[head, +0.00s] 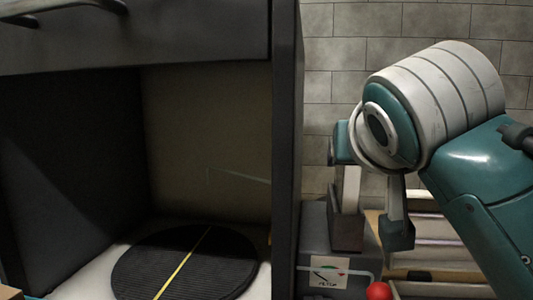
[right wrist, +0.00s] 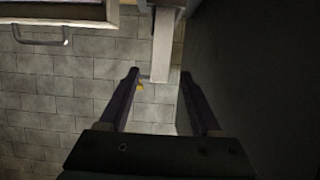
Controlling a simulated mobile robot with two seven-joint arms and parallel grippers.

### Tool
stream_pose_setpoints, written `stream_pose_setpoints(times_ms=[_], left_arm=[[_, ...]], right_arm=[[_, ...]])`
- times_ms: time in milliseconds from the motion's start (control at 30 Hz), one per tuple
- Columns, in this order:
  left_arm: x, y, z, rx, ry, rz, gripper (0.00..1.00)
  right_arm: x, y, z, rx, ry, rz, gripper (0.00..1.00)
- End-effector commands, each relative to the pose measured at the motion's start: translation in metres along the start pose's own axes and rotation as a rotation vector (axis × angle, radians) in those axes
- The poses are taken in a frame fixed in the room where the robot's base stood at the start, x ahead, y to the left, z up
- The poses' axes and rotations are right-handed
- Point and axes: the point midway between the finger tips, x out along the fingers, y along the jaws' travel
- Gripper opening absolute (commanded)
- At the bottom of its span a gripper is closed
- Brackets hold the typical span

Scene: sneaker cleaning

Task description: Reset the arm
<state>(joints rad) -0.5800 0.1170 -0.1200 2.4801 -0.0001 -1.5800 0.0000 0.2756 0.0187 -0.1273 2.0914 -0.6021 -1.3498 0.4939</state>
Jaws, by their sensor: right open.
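My right arm comes in from the right in the head view, with its teal and white wrist bent. My right gripper (head: 372,240) points down just right of the dark cabinet's side panel. Its two fingers are apart with nothing between them. In the right wrist view the same gripper (right wrist: 158,100) shows two dark fingers spread wide and empty, one close to a dark panel on the right. My left gripper is in neither view.
A dark cabinet (head: 287,150) has an open compartment holding a round black ribbed mat (head: 150,270) with a yellow stripe. A grey box (head: 312,235) with a label and a red knob (head: 379,291) sit below my right gripper. Stacked slabs (head: 440,262) lie behind, before a tiled wall (head: 335,60).

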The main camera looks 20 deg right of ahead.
Motion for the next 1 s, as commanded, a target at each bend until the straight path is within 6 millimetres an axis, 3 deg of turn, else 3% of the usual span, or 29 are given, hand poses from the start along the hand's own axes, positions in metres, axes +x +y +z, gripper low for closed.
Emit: stream_pose_setpoints(times_ms=[633, 767, 1000], left_arm=[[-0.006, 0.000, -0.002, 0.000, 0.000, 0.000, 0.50], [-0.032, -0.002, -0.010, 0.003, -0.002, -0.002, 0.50], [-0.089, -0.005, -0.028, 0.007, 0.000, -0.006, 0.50]], right_arm=[[-0.008, 0.001, 0.004, -0.015, -0.023, -0.006, 0.65], [-0.027, 0.007, 0.032, -0.107, -0.149, -0.050, 0.65], [-0.112, 0.030, 0.116, -0.368, -0.516, -0.241, 0.65]])
